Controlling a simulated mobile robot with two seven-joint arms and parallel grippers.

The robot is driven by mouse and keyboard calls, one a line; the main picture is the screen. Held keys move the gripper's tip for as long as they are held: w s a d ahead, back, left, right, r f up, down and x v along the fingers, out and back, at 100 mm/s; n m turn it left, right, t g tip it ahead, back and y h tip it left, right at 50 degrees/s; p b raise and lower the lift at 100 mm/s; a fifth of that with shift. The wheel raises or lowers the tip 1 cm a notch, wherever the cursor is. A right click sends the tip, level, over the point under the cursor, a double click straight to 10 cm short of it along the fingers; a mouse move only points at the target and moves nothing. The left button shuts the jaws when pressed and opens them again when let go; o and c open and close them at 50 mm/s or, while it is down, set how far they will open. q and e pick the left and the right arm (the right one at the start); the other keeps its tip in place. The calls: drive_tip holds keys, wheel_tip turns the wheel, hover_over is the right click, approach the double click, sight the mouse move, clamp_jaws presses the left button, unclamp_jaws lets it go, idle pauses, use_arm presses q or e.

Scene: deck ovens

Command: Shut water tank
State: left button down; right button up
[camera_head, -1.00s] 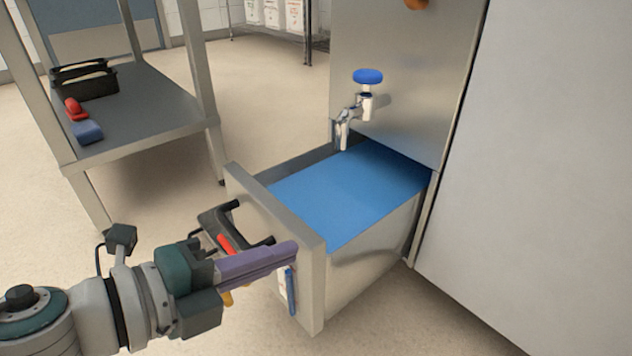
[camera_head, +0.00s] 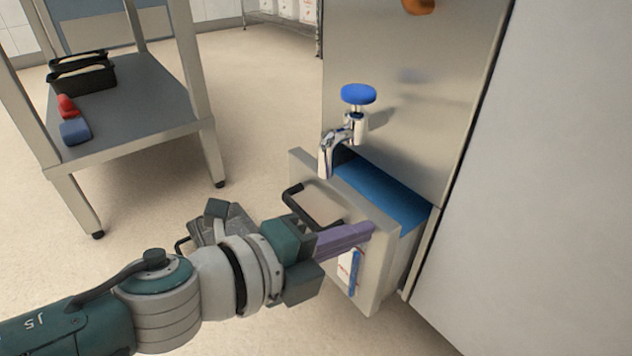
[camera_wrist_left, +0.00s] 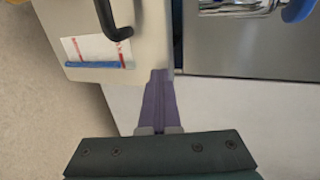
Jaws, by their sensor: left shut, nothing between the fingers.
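The water tank (camera_head: 385,257) is a drawer-like steel box with blue water (camera_head: 378,190) inside, partly pulled out of the steel cabinet. Its front panel has a black handle (camera_head: 298,206), which also shows in the left wrist view (camera_wrist_left: 112,22), and a label with a blue strip. A tap (camera_head: 342,138) with a blue knob stands above the tank. My left gripper (camera_head: 368,230) is shut and empty, its purple fingers at the front panel beside the handle. In the left wrist view its fingertips (camera_wrist_left: 160,76) are by the panel's edge. My right gripper is not in view.
A steel table (camera_head: 130,120) at the left holds a black crate (camera_head: 82,76), a red item (camera_head: 67,106) and a blue item (camera_head: 75,132) on its lower shelf. A large pale panel (camera_head: 545,180) stands close on the right. The floor between table and tank is clear.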

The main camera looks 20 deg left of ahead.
sight(384, 215)
use_arm(q)
drive_tip(key=x, duration=0.2)
drive_tip(key=r+b+x, duration=0.1)
drive_tip(key=x, duration=0.2)
drive_tip(key=shift+w+d+b, duration=0.15)
drive_tip(key=shift+d+b, duration=0.15)
drive_tip(key=shift+d, duration=0.05)
drive_tip(key=shift+w+d, duration=0.2)
drive_tip(key=shift+w, duration=0.1)
drive_tip(key=shift+w+d+b, duration=0.35)
drive_tip(key=shift+w+d, duration=0.05)
drive_tip(key=shift+w, duration=0.15)
drive_tip(key=shift+s, duration=0.1)
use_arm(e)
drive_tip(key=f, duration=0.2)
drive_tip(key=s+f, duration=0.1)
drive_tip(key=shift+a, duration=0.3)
use_arm(q)
drive_tip(key=shift+a+r, duration=0.1)
drive_tip(key=shift+a, duration=0.05)
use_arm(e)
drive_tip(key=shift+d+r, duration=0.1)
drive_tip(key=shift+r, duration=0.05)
